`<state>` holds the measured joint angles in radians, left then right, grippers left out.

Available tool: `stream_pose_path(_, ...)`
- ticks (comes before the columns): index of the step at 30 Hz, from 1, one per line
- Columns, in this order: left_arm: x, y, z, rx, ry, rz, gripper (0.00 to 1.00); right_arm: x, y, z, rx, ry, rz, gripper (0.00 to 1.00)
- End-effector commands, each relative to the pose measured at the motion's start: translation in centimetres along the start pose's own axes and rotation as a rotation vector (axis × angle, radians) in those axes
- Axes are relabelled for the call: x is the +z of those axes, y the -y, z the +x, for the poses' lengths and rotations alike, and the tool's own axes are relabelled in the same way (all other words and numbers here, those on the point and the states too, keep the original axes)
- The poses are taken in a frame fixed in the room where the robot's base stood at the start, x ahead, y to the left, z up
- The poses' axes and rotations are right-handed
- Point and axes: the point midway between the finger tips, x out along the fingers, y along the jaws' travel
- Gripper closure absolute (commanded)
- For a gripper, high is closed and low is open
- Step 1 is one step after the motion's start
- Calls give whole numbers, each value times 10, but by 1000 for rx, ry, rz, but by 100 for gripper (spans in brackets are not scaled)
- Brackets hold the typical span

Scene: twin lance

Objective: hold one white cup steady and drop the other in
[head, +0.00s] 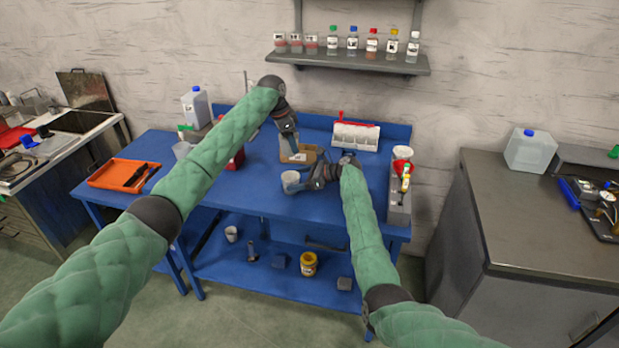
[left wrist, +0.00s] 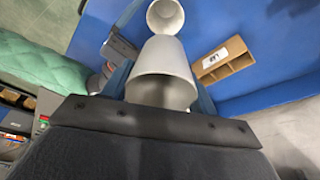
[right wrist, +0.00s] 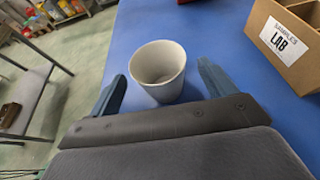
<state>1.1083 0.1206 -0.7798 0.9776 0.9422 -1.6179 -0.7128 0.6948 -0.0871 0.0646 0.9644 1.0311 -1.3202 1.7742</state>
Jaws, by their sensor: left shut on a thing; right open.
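One white cup (head: 290,182) stands upright on the blue workbench. It also shows in the right wrist view (right wrist: 158,62), between the fingers of my right gripper (head: 298,186). That gripper is open, with a visible gap on each side of the cup. My left gripper (head: 291,150) is higher and farther back. In the left wrist view it is shut on the other white cup (left wrist: 163,62). In the head view the held cup is hard to make out.
A cardboard box labelled LAB (right wrist: 290,38) stands behind the cups; it also shows in the left wrist view (left wrist: 224,60). An orange tray (head: 112,172) lies at the bench's left end. The bench (head: 255,195) is clear left of the standing cup.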

Motion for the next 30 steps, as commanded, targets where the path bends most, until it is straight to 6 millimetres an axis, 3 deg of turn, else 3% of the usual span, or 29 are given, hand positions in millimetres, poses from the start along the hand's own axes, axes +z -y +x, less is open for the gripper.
stream_pose_path(9,0,0,0,0,0,0,63,0,0,30,-1,0,0,17)
stream_pose_path(19,0,0,0,0,0,0,63,0,0,33,-1,-1,0,17)
stream_pose_path(20,0,0,0,0,0,0,63,0,0,33,-1,-1,0,19)
stream_pose_path(27,0,0,0,0,0,0,63,0,0,33,-1,-1,0,63)
stream_pose_path(30,0,0,0,0,0,0,63,0,0,32,-1,-1,0,63)
